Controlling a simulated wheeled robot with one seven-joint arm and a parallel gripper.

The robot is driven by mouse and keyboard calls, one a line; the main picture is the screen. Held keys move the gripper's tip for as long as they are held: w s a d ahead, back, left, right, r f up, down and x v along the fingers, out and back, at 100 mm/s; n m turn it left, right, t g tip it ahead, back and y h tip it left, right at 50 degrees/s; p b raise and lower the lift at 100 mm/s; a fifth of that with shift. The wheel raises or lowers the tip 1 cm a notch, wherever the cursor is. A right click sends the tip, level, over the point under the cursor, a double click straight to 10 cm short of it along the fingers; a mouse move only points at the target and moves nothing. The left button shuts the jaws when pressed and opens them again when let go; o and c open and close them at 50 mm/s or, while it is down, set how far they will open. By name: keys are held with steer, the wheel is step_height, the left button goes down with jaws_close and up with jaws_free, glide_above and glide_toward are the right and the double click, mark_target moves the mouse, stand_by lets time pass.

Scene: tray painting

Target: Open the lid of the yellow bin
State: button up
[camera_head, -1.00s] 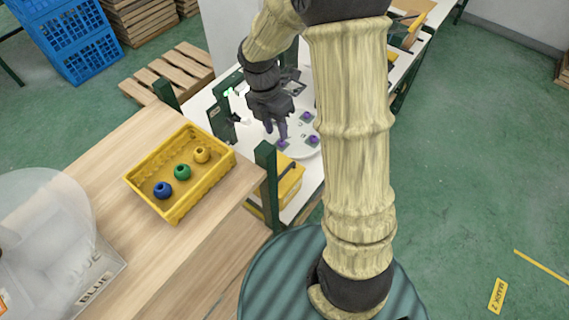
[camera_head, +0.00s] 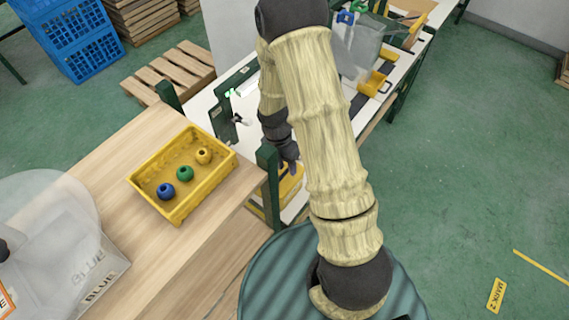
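A yellow container (camera_head: 288,190), perhaps the yellow bin, stands low beside the white table, right of a green post. The post and my arm hide much of it, and I cannot make out its lid. My gripper (camera_head: 291,164) points down over this container, its tips close to its near top edge. I cannot tell whether they touch. My arm covers most of the gripper, and the gap between its fingers does not show.
A yellow crate (camera_head: 222,178) with blue, green and yellow balls sits on the wooden table (camera_head: 125,150). A clear box (camera_head: 75,245) marked BLUE is at the left. Green posts (camera_head: 268,185) rise between the tables. Another clear box (camera_head: 358,50) stands at the back.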

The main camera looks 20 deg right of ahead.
steer(key=shift+s, duration=0.1)
steer(key=shift+c, duration=0.4)
steer(key=shift+a, duration=0.1)
jaws_close()
